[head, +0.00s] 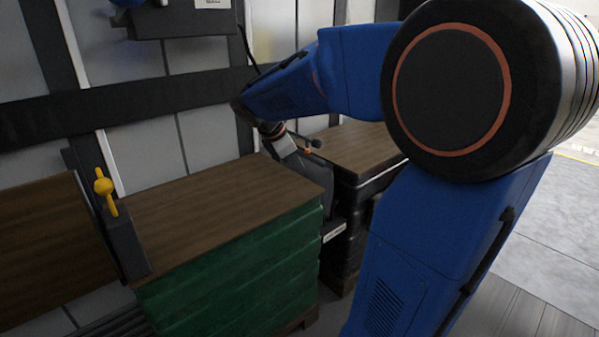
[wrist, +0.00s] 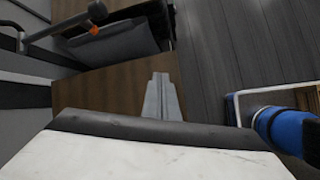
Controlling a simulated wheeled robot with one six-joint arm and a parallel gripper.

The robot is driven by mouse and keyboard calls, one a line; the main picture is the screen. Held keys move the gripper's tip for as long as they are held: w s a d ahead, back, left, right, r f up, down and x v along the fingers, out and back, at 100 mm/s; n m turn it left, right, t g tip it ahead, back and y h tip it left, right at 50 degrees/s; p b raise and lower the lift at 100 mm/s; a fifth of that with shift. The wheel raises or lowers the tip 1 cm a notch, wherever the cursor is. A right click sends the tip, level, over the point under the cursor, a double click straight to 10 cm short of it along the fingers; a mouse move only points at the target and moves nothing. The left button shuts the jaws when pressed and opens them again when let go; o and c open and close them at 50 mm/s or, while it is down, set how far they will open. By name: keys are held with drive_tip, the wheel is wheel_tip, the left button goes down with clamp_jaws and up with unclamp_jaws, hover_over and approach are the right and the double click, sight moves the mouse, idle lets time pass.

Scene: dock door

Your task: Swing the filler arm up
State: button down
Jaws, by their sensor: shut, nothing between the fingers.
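What looks like the filler arm is a dark bar with an orange band and a round black knob (head: 316,143), set over a dark panel (head: 314,184) in the gap between two stacks. In the wrist view the banded bar (wrist: 93,30) lies at the upper left, above the same dark panel (wrist: 115,46). It looks lowered, roughly level. My gripper (head: 287,148) is just left of the bar in the head view. In the wrist view its grey fingers (wrist: 160,98) are together and empty, apart from the bar, over brown wood. My arm hides part of the surroundings.
A green stack with a wooden top (head: 215,200) stands in front, a black stack with a wooden top (head: 350,146) behind. A dark post with a yellow handle (head: 105,187) is at left. A dark box (head: 185,22) hangs on the wall. Floor (head: 545,225) is open at right.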

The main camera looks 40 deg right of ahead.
drive_tip(key=shift+s+a+f+m+t, duration=0.15)
drive_tip(key=shift+s+a+m, duration=0.3)
drive_tip(key=shift+s, duration=0.4)
drive_tip(key=shift+s+a+f+m+t, duration=0.15)
drive_tip(key=shift+s+a+m, duration=0.3)
drive_tip(key=shift+s, duration=0.4)
